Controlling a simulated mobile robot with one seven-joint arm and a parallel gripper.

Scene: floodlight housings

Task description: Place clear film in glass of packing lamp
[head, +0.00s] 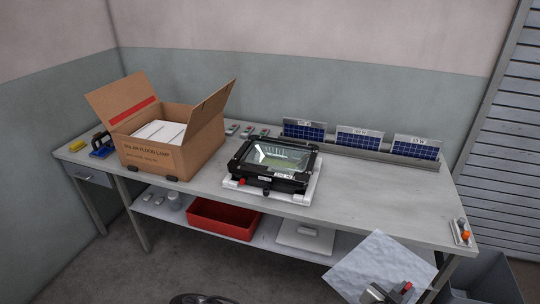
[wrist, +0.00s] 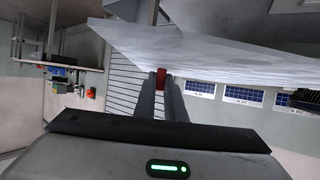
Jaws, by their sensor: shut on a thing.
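My gripper (head: 392,294) is at the bottom right of the head view, in front of the table's front edge. It is shut on the clear film (head: 378,264), a crinkled, whitish translucent sheet held by its lower edge. In the wrist view the film (wrist: 210,55) spreads beyond the fingers (wrist: 161,82), which have a red piece between them. The lamp (head: 270,165) is a black floodlight with a glass front, lying face up on a white pad (head: 312,190) at mid-table. My gripper is apart from the lamp, to its right and nearer the camera.
An open cardboard box (head: 152,155) with white content stands left of the lamp. Small solar panels (head: 359,139) stand in a rack behind it. A red bin (head: 222,218) is on the lower shelf. The tabletop right of the lamp (head: 385,205) is clear; a small orange-topped device (head: 464,234) is at the right end.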

